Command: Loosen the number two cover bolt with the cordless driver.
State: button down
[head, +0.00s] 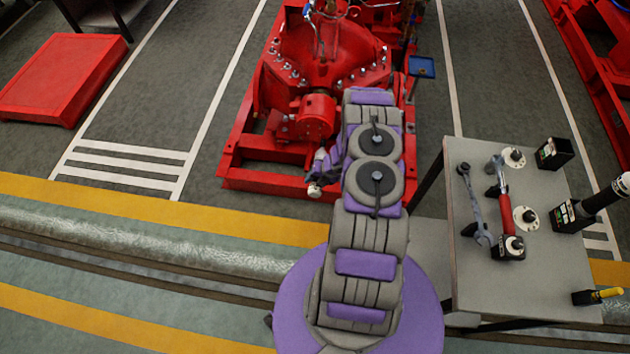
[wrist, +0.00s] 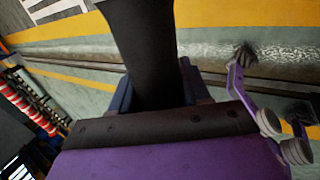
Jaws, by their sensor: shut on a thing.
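The red pump (head: 318,50) stands ahead, with several pale cover bolts (head: 303,82) around its casing; I cannot tell which is number two. My gripper (head: 323,170) is in front of the pump, left of my folded arm and partly hidden by it. It is small and blurred there. In the wrist view my gripper (wrist: 156,88) is shut on a long black object (wrist: 140,45) with a flat face, probably part of the cordless driver; its far end is out of frame. A pale tip (head: 314,190) shows below the gripper. No contact with a bolt is visible.
A grey table (head: 480,290) at right holds a wrench (head: 475,205), a red-handled tool (head: 505,215), round white-flanged parts (head: 525,218) and black tools (head: 572,214). A red platform (head: 62,78) lies at far left. Striped floor left of the pump is clear.

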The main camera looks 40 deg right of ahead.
jog(key=shift+w+d+b, duration=0.35)
jog(key=shift+d+b, duration=0.05)
jog(key=shift+b, duration=0.2)
dwell(1.6)
jog(key=shift+d+r, duration=0.1)
jog(key=shift+r, duration=0.05)
dwell(0.9)
jog(key=shift+s+a, duration=0.15)
jog(key=shift+a, duration=0.1)
dwell(1.2)
